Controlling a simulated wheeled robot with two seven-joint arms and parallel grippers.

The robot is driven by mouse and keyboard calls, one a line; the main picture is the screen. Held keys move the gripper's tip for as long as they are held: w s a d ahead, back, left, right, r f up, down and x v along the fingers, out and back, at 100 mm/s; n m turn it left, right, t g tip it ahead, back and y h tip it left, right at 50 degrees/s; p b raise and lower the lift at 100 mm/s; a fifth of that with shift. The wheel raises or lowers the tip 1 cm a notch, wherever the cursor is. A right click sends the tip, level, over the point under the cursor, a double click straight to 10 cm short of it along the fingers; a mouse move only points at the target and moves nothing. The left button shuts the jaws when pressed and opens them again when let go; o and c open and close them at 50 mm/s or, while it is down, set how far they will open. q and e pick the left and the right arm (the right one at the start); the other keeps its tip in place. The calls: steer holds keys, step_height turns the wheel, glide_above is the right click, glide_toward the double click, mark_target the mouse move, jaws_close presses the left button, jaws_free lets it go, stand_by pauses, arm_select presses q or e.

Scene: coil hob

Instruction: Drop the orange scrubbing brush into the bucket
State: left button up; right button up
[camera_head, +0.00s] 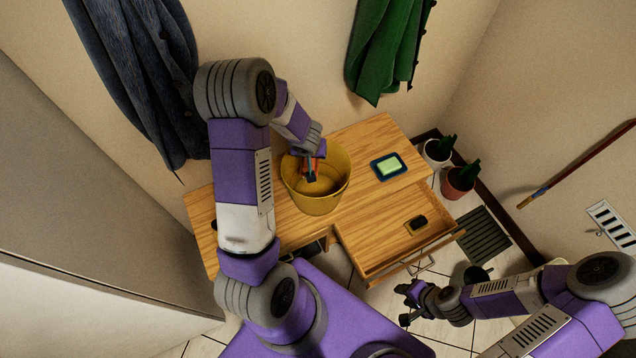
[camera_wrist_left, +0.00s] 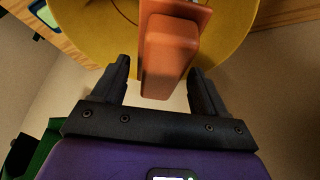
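The yellow bucket (camera_head: 318,204) stands on the wooden desk; its yellow wall also fills the top of the left wrist view (camera_wrist_left: 236,30). The orange scrubbing brush (camera_wrist_left: 168,60) lies between the fingers of my left gripper (camera_wrist_left: 160,75), with a visible gap on the left side. In the head view, the brush (camera_head: 305,168) shows within the bucket's mouth, partly hidden by my left gripper (camera_head: 311,174). The left fingers are spread apart. My right gripper (camera_head: 405,304) is empty, with its fingers apart, in front of the desk at the lower right.
A green soap bar (camera_head: 388,166) sits on a blue dish on the desk (camera_head: 372,140), right of the bucket. Potted plants (camera_head: 458,182) stand right of the desk. Clothes hang on the wall behind.

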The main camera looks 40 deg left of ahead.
arm_select(q)
steer(key=o, duration=0.3)
steer(key=p+v, duration=0.5)
steer(key=v, duration=0.2)
steer(key=shift+s+d+r, duration=0.1)
steer(key=shift+r, duration=0.15)
stand_by(0.4)
